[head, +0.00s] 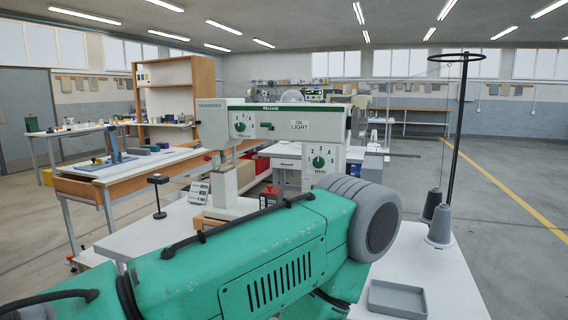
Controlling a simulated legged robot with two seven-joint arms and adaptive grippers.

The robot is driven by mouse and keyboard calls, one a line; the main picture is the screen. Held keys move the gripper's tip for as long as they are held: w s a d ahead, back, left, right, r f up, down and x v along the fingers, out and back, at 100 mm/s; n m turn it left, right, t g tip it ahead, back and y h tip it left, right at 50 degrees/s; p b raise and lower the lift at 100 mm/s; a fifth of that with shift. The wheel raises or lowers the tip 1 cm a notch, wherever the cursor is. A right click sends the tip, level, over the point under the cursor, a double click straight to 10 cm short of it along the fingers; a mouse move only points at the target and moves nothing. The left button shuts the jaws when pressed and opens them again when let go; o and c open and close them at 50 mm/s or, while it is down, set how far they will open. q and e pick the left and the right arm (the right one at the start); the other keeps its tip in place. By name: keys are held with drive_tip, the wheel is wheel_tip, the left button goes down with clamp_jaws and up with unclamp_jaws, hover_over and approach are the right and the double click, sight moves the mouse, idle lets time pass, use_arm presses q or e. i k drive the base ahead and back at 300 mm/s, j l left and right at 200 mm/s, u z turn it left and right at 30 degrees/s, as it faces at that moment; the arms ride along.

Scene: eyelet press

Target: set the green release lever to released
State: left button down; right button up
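The white eyelet press (285,120) stands in the middle of the head view, beyond my arm. A green strip on its top edge reads RELEASE. A green dial (240,127) with numbers sits on the head's left face, and another green dial (318,161) marked mm sits on the column at right. My green arm with its grey round joint crosses the foreground and hides the lower part of the press. Neither of my grippers shows.
The white table (430,275) carries a grey tray (397,299), grey thread cones (440,227) and a tall black thread stand (457,150) at right. A small red item (270,195) stands near the press base. A wooden workbench (130,170) stands at left. Open floor lies at right.

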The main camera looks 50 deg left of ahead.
sight(269, 125)
drive_tip(key=u, duration=1.7)
